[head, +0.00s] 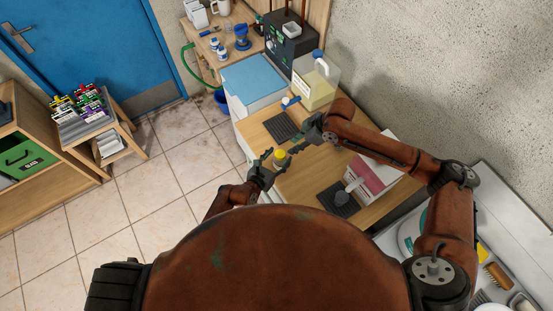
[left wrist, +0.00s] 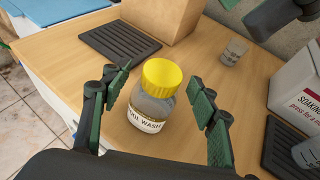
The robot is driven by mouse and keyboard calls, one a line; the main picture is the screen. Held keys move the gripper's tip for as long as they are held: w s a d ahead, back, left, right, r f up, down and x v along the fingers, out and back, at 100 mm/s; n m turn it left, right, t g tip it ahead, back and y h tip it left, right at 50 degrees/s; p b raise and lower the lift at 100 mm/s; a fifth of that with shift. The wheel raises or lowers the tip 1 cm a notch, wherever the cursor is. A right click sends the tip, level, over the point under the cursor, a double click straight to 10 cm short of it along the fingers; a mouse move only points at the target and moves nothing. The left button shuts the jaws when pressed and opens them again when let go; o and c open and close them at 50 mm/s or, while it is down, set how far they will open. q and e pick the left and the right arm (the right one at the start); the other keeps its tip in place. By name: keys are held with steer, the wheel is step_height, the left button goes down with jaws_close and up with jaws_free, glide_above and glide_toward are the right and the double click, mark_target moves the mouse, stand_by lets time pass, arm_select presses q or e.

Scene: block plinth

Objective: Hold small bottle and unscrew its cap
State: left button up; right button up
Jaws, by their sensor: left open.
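The small bottle (left wrist: 153,110) is clear, with a yellow cap (left wrist: 162,76) and a white label whose visible part reads "WASH". It stands upright on the wooden worktop (left wrist: 75,58). In the head view its yellow cap (head: 279,155) shows near the worktop's left edge. My left gripper (left wrist: 157,115) is open, its green-padded fingers on either side of the bottle with visible gaps. In the head view the left gripper (head: 268,166) is beside the bottle. My right gripper (head: 303,143) is just right of and beyond the cap, apart from it; its finger opening is unclear.
A ribbed black mat (left wrist: 120,42) lies behind the bottle. A small clear jar (left wrist: 234,51) stands further back. A white carton (left wrist: 302,90) and a second black mat (left wrist: 290,150) are at right. A large yellowish jug (head: 316,85) stands at the worktop's back.

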arm_select(q)
steer(key=shift+x, duration=3)
steer(key=shift+c, duration=0.7)
steer(key=shift+f, duration=0.1)
steer(key=c, duration=1.2)
steer(key=shift+c, duration=0.7)
steer(key=o, duration=1.5)
steer(key=shift+s, duration=0.1)
steer(key=v, duration=1.2)
